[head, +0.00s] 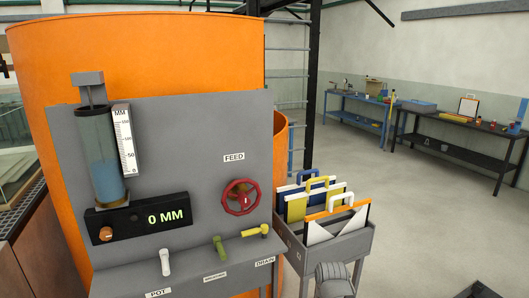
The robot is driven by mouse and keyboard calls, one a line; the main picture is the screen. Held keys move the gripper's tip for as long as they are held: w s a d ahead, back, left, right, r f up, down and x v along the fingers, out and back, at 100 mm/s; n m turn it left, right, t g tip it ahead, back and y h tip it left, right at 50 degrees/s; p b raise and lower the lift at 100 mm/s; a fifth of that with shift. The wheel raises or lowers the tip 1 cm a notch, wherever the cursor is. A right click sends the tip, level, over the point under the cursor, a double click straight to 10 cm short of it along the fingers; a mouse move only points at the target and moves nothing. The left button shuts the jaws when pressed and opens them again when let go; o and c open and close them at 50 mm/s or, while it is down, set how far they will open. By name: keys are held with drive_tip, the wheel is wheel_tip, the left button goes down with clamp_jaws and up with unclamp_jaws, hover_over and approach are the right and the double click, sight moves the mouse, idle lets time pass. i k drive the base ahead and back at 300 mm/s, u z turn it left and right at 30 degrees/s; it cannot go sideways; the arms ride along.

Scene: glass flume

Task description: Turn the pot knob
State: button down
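A grey panel (190,135) stands in front of a large orange tank. An orange round knob (106,234) sits on the black display box (160,217), which reads 0 MM. Below, a white lever-like handle (166,262) rises from the ledge, above a label reading POT (158,293). I cannot tell from this view which of these two is the pot knob. A water-filled gauge cylinder (101,155) with a MM scale (123,140) stands above the display.
A red handwheel (240,197) labelled FEED, a green-yellow handle (220,248) and a yellow handle (255,231) by the DRAIN label are to the right. A grey rack (340,246) of boards stands beside the panel. Workbenches (455,128) stand far right; open floor lies between.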

sight(106, 233)
drive_tip(key=u, duration=1.25)
